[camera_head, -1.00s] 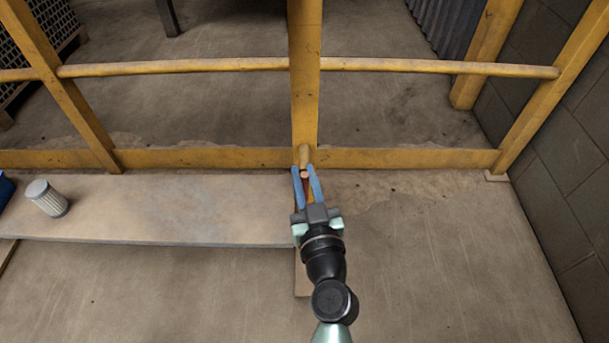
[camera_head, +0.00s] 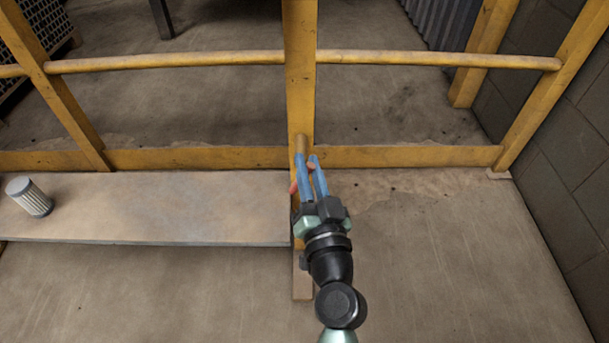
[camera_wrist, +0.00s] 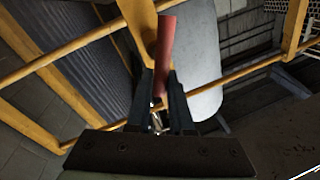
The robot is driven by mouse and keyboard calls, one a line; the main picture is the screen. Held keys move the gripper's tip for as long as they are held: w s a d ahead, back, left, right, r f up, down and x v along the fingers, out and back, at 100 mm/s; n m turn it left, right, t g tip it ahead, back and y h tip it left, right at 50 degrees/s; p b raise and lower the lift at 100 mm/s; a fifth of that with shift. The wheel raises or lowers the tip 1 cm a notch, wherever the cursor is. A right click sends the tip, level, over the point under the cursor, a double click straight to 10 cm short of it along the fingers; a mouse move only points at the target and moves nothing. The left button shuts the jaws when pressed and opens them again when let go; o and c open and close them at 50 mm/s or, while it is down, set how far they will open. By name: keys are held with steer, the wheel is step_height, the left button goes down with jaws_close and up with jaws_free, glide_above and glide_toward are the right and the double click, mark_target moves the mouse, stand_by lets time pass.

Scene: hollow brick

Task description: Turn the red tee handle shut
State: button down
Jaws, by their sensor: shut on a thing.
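The red tee handle shows in the wrist view as a red bar (camera_wrist: 166,55) reaching out from between my fingers. In the head view only small red bits of the handle (camera_head: 294,187) show beside and between the fingers; the rest is hidden. It sits low at the yellow post (camera_head: 300,80), just below a short yellow stub (camera_head: 301,143). My gripper (camera_head: 309,160), with blue fingers in the head view, is shut on the handle. The gripper also shows in the wrist view (camera_wrist: 159,85), with a dark finger on each side of the bar.
A yellow rail (camera_head: 420,58) runs behind the post on both sides. A pale board (camera_head: 150,215) lies to the left with a ribbed cylinder (camera_head: 29,197) on it. A block wall (camera_head: 570,170) stands at the right. The floor at right front is clear.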

steer(key=m+b, duration=0.1)
steer(key=f+m+b, duration=0.1)
steer(key=m, duration=0.1)
steer(key=shift+d, duration=0.3)
steer(key=m+h, duration=0.1)
steer(key=m, duration=0.3)
steer(key=f+m+t+h+b, duration=0.1)
steer(key=m, duration=0.3)
steer(key=d+m+h+b, duration=0.1)
steer(key=m, duration=0.2)
steer(key=shift+f+m, duration=0.35)
steer(key=shift+m, duration=0.05)
steer(key=c, duration=0.8)
jaws_free()
steer(key=shift+s+f+b, duration=0.4)
steer(key=shift+s+b, duration=0.55)
steer(key=shift+s, duration=1.2)
steer(key=shift+s+f+b, duration=0.45)
steer(key=shift+s+b, duration=0.5)
steer(key=shift+s, duration=1.15)
steer(key=shift+s+f+b, duration=0.4)
steer(key=shift+s+b, duration=0.55)
steer(key=shift+s, duration=1.2)
